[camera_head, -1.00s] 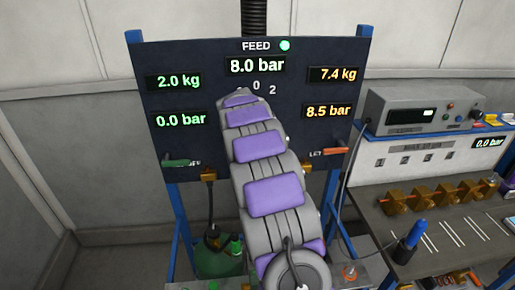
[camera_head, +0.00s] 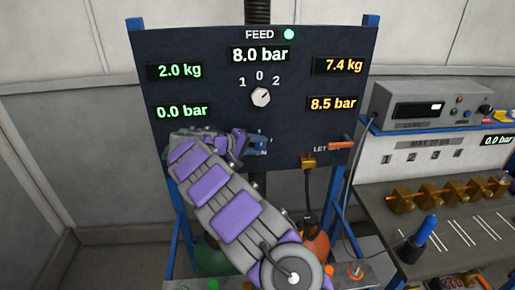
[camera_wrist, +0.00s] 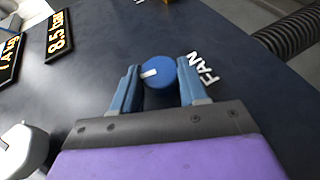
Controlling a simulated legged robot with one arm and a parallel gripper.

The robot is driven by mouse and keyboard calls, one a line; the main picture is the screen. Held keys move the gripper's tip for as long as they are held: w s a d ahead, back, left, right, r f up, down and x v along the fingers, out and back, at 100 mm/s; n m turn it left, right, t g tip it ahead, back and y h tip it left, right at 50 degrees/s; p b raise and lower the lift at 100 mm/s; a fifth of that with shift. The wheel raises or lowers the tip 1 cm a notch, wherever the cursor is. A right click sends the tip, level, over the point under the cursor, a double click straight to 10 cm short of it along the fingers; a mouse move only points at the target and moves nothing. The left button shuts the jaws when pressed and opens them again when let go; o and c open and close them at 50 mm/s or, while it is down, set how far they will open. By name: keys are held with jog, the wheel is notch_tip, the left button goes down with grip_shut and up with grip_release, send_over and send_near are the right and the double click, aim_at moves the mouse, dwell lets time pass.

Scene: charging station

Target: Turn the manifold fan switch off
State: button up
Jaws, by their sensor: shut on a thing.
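The fan switch is a round blue knob (camera_wrist: 160,72) with a white mark, on the dark panel (camera_wrist: 240,110) beside the white FAN label (camera_wrist: 210,69). In the wrist view the mark points left, away from the label. My gripper (camera_wrist: 157,82) has one blue finger on each side of the knob and is shut on it. In the head view my gripper (camera_head: 263,142) is at the panel below the selector knob, and the arm and fingers largely hide the fan knob and its label.
A white selector knob (camera_head: 260,97) marked 1, 0, 2 is just above my gripper. An orange-handled valve (camera_head: 341,145) is right of it. A bench (camera_head: 440,235) with brass fittings (camera_head: 450,190) and a blue-handled tool (camera_head: 420,235) stands at right.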

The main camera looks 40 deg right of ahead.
jog(key=shift+w+a+f+h, duration=0.1)
jog(key=shift+w+f+h, duration=0.1)
jog(key=shift+h, duration=0.4)
jog(key=shift+s+n+g+b, duration=0.1)
jog(key=shift+n+g+b, duration=0.2)
jog(key=o, duration=0.8)
jog(key=shift+f, duration=0.15)
jog(key=shift+o, duration=1.3)
jog(key=shift+a, duration=0.1)
jog(key=p+v, duration=0.3)
jog(key=v, duration=1.4)
jog(key=shift+a+f, duration=0.2)
jog(key=shift+a, duration=0.1)
